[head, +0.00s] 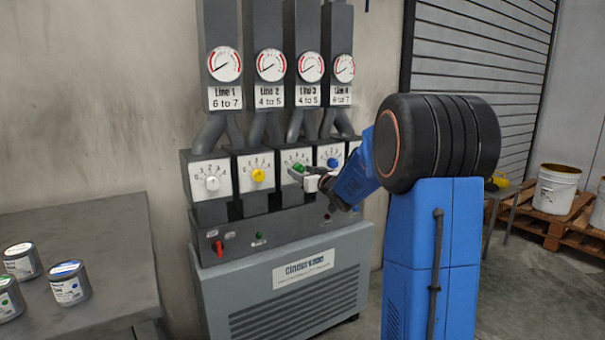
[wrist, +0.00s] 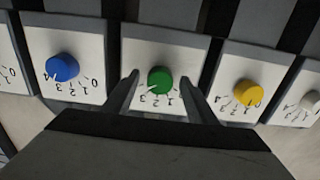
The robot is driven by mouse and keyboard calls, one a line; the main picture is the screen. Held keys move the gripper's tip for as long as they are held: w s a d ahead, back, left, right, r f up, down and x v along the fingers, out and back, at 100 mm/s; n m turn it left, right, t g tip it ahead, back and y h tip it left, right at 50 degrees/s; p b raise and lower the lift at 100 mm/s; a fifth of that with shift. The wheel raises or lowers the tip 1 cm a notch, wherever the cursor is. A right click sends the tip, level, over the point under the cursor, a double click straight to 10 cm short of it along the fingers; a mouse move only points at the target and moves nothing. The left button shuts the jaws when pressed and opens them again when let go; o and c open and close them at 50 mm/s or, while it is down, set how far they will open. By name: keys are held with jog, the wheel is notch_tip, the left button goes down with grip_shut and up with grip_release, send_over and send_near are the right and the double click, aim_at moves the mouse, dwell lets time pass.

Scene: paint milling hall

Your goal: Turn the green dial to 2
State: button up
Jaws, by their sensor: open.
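The green dial (head: 299,168) is on a white plate, third from the left in a row of dials on the machine. In the upside-down wrist view, the green dial (wrist: 160,79) sits between my two fingers, one on each side. Its light pointer mark appears to be near the 3; the exact setting is hard to read. My gripper (wrist: 160,75) is open around the dial, with a gap visible on both sides. In the head view my gripper (head: 306,174) reaches the dial from the right and partly covers its plate.
A yellow dial (head: 258,175) and a blue dial (head: 333,162) flank the green one, with a white dial (head: 212,183) farther left. A red switch (head: 218,247) is below. Paint cans (head: 68,283) stand on a grey bench at left.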

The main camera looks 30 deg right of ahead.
jog(key=c, duration=1.1)
jog(key=shift+o, duration=0.2)
jog(key=shift+n, duration=0.4)
jog(key=n, duration=0.4)
jog(key=shift+n, duration=0.4)
jog(key=n, duration=0.6)
jog(key=shift+d, duration=0.1)
jog(key=o, duration=1.1)
jog(key=shift+c, duration=0.2)
